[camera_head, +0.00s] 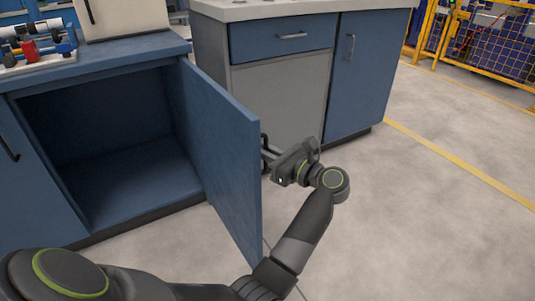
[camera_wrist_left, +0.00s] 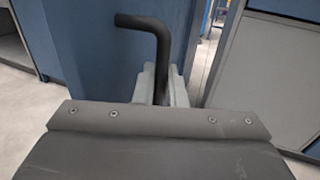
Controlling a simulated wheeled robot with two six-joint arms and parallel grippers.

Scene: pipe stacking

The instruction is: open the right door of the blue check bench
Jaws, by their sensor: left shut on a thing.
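The blue check bench (camera_head: 135,48) stands at the left in the head view. Its right door (camera_head: 220,150) stands swung wide out from the front, and the dark, empty-looking inside (camera_head: 110,150) shows. My left gripper (camera_head: 272,158) is at the outer face of this door, near its free edge. In the left wrist view my left gripper (camera_wrist_left: 163,85) is shut on the black bar handle (camera_wrist_left: 150,25), whose bent end rises above the fingers. The blue door face (camera_wrist_left: 105,45) is behind it. My right gripper is not in view.
A second cabinet (camera_head: 280,90) with a blue drawer and door stands close behind my left gripper. The bench's left door (camera_head: 35,175) is shut. Tools and a red object (camera_head: 30,50) lie on the bench top. Open grey floor (camera_head: 430,220) is at the right, before a yellow fence (camera_head: 490,50).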

